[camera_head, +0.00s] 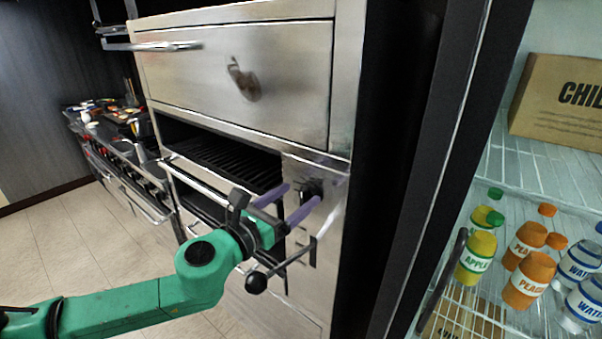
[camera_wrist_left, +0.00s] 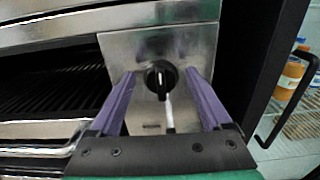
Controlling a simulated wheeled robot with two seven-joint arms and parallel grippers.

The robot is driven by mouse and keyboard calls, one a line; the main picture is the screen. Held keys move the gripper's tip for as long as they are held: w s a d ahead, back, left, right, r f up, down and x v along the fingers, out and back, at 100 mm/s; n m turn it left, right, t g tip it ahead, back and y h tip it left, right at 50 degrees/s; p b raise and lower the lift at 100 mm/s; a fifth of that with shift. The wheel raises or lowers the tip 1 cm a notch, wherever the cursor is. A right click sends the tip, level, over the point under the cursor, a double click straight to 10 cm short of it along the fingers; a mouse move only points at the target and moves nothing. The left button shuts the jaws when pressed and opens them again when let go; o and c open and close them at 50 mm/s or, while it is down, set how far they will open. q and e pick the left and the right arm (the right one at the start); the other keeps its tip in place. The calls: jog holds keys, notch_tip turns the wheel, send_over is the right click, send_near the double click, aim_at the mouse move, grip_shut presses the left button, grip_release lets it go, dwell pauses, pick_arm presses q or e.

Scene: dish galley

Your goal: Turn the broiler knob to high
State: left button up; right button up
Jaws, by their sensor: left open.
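The broiler knob (camera_wrist_left: 161,79) is a round black dial with a white mark, on a bare metal panel at the right of the broiler opening. In the head view the knob (camera_head: 312,189) shows partly, just beyond my left gripper. My left gripper (camera_head: 303,198) has two purple fingers and is open. In the left wrist view the left gripper's fingers (camera_wrist_left: 162,82) stand apart on either side of the knob, with gaps to it; whether they reach its depth I cannot tell. My right gripper is not in view.
The broiler (camera_head: 240,80) has a black grate (camera_head: 225,160) and a horizontal bar handle below it. At right, an open fridge holds bottles (camera_head: 530,278) and a cardboard box (camera_head: 560,100). A counter with cooking items (camera_head: 115,120) stands at far left. The tiled floor between is clear.

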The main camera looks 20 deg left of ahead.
aim_at(308, 190)
pick_arm(q)
jog(key=shift+p+x, duration=0.35)
jog(key=shift+x, duration=0.75)
jog(key=shift+w, duration=0.25)
jog(key=shift+s, duration=0.1)
jog(key=c, duration=1.3)
jog(key=shift+s, duration=0.1)
grip_shut()
jog(key=shift+s, duration=0.1)
